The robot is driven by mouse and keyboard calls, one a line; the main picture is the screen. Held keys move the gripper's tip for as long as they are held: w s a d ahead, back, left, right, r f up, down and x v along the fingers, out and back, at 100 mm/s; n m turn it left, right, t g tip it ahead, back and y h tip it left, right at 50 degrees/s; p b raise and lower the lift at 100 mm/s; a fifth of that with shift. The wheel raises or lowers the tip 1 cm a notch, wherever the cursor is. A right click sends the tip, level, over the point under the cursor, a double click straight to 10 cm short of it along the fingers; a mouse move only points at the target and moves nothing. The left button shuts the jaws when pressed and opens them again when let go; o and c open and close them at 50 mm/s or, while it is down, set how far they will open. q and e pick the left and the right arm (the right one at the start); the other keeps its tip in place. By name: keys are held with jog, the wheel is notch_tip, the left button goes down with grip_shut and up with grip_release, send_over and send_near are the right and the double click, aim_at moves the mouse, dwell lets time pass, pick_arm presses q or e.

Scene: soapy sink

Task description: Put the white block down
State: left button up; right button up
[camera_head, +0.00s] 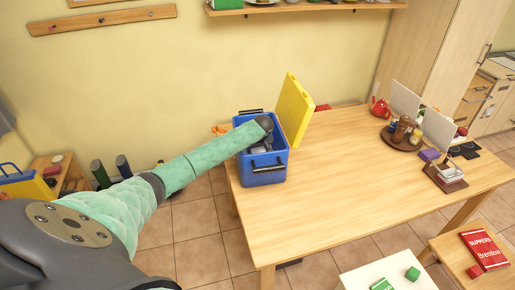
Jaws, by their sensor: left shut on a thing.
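My left gripper (262,149) reaches down into the open top of a blue box (264,177) at the left end of the wooden table. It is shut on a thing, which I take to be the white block. The fingers and the block are too small and too hidden by my wrist and the box walls to make out. My right gripper is not in view.
A yellow panel (295,110) stands tilted beside the box. The wooden table (340,185) is clear in the middle. Toward its right end are a brown tray with jars (402,139), a red teapot (380,107) and a purple block (429,154).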

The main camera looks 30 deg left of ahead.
pick_arm(q)
jog(key=shift+f, duration=0.5)
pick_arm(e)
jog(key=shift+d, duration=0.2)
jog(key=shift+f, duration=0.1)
pick_arm(q)
jog(key=o, duration=1.2)
jog(key=shift+c, duration=0.2)
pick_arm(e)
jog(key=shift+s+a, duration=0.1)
pick_arm(q)
jog(key=shift+r, duration=0.25)
jog(key=b+v, duration=0.4)
jog(key=v, duration=0.8)
jog(key=shift+r, duration=0.35)
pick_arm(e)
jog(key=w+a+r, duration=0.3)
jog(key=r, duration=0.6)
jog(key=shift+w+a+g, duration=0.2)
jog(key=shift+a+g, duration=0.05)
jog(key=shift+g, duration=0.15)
pick_arm(q)
jog(key=shift+r, duration=0.1)
